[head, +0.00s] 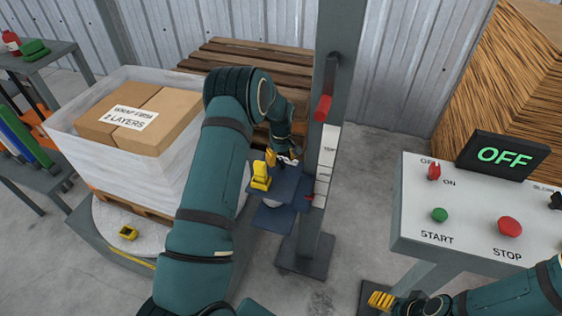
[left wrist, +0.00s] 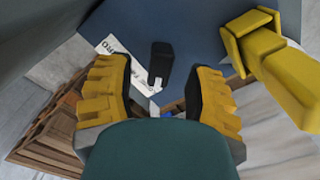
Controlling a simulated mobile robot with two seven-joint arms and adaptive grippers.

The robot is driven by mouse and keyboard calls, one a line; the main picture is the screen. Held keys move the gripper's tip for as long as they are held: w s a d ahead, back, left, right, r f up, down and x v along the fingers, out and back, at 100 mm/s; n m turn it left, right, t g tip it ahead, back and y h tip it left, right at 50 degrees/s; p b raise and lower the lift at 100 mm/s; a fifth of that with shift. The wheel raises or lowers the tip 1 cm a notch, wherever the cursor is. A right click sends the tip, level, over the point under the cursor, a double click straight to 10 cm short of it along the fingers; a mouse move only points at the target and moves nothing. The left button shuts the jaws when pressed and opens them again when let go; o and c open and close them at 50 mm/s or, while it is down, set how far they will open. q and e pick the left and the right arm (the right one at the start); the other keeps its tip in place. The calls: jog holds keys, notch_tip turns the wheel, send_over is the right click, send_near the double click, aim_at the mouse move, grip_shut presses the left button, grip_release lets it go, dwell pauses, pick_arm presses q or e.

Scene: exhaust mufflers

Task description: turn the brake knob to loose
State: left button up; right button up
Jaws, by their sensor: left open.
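The black knob (left wrist: 159,64), which I take as the brake knob, stands on a blue plate (left wrist: 185,22) beside a white label that is only partly readable. In the left wrist view it lies just ahead of and between my left fingertips (left wrist: 158,85), which are open and apart from it. In the head view my left gripper (head: 283,160) is at the blue carriage (head: 272,218) on the grey mast, and the knob is mostly hidden there. My right gripper (head: 382,300) is low at the bottom edge, partly cut off; its opening is unclear.
A yellow part (head: 260,177) stands on the carriage close to my left gripper; it also shows in the left wrist view (left wrist: 270,62). The mast (head: 335,90) rises right behind.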

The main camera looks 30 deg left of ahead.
aim_at(281, 161)
pick_arm(q)
notch_tip(281, 161, up, 10)
jog(key=shift+r, duration=0.2)
dwell(0.6)
